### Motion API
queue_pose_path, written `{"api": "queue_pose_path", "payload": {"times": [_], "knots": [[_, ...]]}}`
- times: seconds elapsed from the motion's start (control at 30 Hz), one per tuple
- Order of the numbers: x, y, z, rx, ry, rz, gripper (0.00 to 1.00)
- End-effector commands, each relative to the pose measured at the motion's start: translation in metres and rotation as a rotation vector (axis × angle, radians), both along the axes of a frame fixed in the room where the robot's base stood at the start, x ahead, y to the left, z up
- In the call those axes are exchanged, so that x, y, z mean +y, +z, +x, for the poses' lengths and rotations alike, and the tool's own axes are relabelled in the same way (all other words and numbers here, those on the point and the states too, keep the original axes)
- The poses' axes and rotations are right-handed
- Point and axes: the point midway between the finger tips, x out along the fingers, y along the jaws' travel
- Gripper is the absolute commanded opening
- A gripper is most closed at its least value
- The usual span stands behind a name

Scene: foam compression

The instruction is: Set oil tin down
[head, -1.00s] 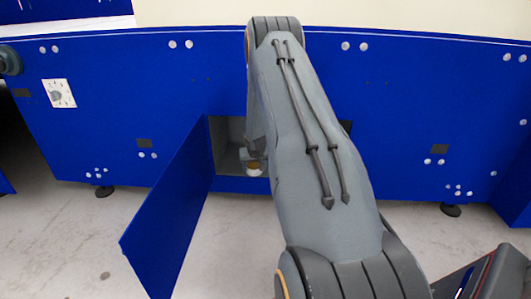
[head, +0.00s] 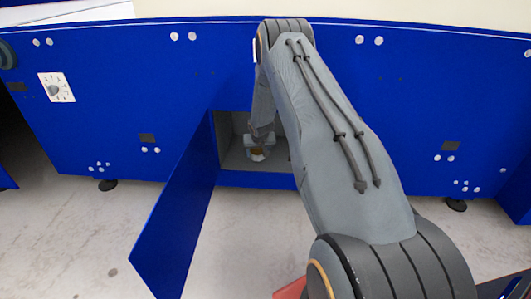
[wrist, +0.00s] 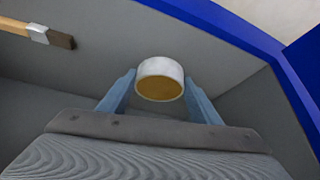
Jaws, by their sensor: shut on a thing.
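The oil tin (wrist: 160,68), a short white cylinder with a golden-brown face, is between the two blue-grey fingers of my gripper (wrist: 160,88) in the wrist view. My gripper is shut on it. In the head view the tin (head: 257,154) shows small and pale inside the open grey compartment of the blue cabinet, at the end of my arm. I cannot tell whether it touches the compartment floor. My wrist hides part of it.
The blue door (head: 178,215) hangs open at the left of the compartment (head: 234,160). A brush-like thing with a wooden handle (wrist: 14,26) lies inside, at the upper left of the wrist view. The compartment's blue edge (wrist: 240,32) is at the upper right there.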

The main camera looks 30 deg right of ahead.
Motion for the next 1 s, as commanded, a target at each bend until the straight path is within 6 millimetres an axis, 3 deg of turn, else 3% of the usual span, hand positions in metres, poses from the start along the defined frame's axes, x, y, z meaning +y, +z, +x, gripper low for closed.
{"api": "queue_pose_path", "payload": {"times": [0.23, 0.7, 0.73, 0.8, 1.0], "knots": [[-0.014, -0.014, -0.004, 0.002, -0.015, 0.0, 0.25], [-0.012, -0.017, -0.004, 0.002, -0.014, 0.001, 0.25], [-0.012, -0.017, -0.005, 0.003, -0.013, 0.0, 0.63], [-0.012, -0.017, -0.005, 0.003, -0.013, 0.0, 0.74], [-0.011, -0.017, -0.005, 0.003, -0.013, 0.0, 0.76]]}}
